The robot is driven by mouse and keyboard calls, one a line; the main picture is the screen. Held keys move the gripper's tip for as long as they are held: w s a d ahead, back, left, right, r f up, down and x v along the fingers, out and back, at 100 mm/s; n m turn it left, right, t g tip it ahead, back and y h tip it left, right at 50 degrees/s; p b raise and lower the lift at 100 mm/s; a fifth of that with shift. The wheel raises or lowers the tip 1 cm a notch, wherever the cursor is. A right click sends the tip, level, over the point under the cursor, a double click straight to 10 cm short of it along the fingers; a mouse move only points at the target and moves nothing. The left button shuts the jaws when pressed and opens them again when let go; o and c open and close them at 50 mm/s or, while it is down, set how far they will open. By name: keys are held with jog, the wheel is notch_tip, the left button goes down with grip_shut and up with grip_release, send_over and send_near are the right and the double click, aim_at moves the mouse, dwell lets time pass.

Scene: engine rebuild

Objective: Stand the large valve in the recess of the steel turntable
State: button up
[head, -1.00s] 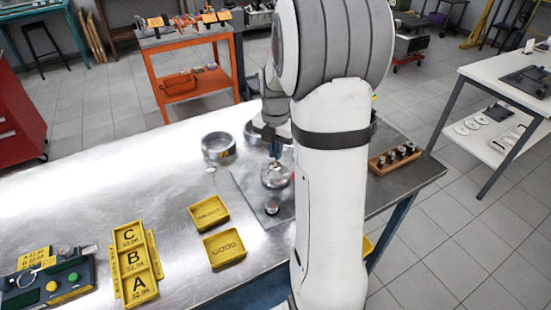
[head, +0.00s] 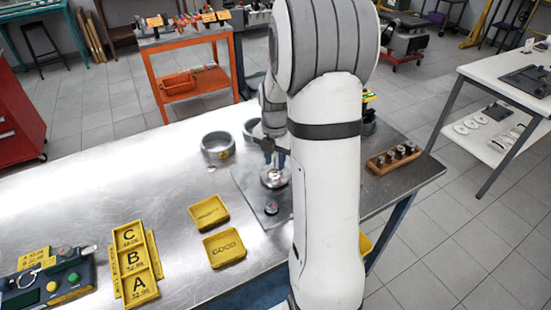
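The round steel turntable (head: 274,179) sits on a grey plate on the bench, just left of my arm. My gripper (head: 271,152) is directly above it, pointing down, partly hidden by my arm. Something small and thin shows between the gripper and the turntable top. It may be the large valve, but it is too small to tell, and so is whether it touches the recess. The gap between the fingers cannot be made out.
A small dark round part (head: 271,208) is on the grey plate (head: 250,190) in front of the turntable. A metal ring (head: 217,149) stands to the left. Yellow trays (head: 224,248) lie nearer. A wooden rack (head: 393,159) with several parts is at the right edge.

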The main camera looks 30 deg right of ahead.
jog(key=shift+r, duration=0.1)
notch_tip(320, 180, up, 11)
jog(key=shift+r+b, duration=0.1)
jog(key=shift+b, duration=0.2)
jog(key=shift+r, duration=0.3)
jog(key=s+a+m+t, duration=0.1)
jog(key=s+a+m, duration=0.5)
jog(key=s+m, duration=0.3)
jog(key=s+a+m+t, duration=0.2)
jog(key=s+a+m, duration=0.5)
jog(key=m, duration=0.8)
jog(key=s, duration=0.3)
jog(key=shift+s+a+r+m, duration=0.2)
jog(key=shift+a+m, duration=0.1)
jog(key=shift+m, duration=0.1)
